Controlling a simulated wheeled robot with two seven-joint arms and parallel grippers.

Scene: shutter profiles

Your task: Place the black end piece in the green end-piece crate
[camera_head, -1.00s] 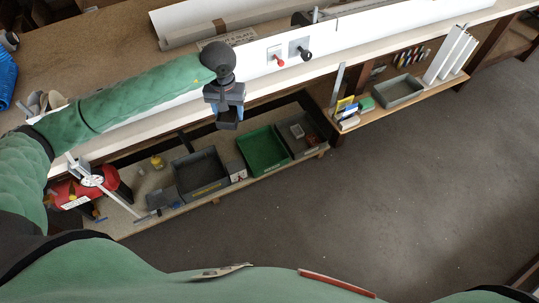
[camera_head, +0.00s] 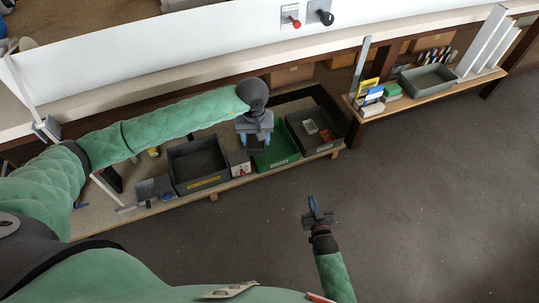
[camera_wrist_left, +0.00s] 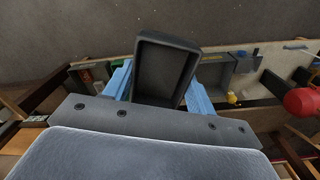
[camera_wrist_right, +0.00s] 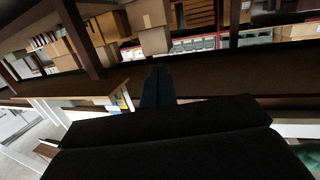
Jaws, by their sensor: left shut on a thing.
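The black end piece (camera_wrist_left: 152,72), a hollow rectangular cap, is held between the blue fingers of my left gripper (camera_wrist_left: 160,88). In the head view my left gripper (camera_head: 256,140) is shut on it, over the left part of the green crate (camera_head: 282,153). The piece (camera_head: 256,143) shows there as a dark block below the fingers, and it hides part of the crate. I cannot tell its height above the crate. My right gripper (camera_head: 318,214) is away over the floor, and its fingers look together and empty in the right wrist view (camera_wrist_right: 158,86).
A grey crate with a yellow label (camera_head: 198,163) and a small white box (camera_head: 239,163) stand left of the green crate. A dark crate with small items (camera_head: 313,128) stands right of it. The white profile and bench edge (camera_head: 180,84) run behind. The floor in front is clear.

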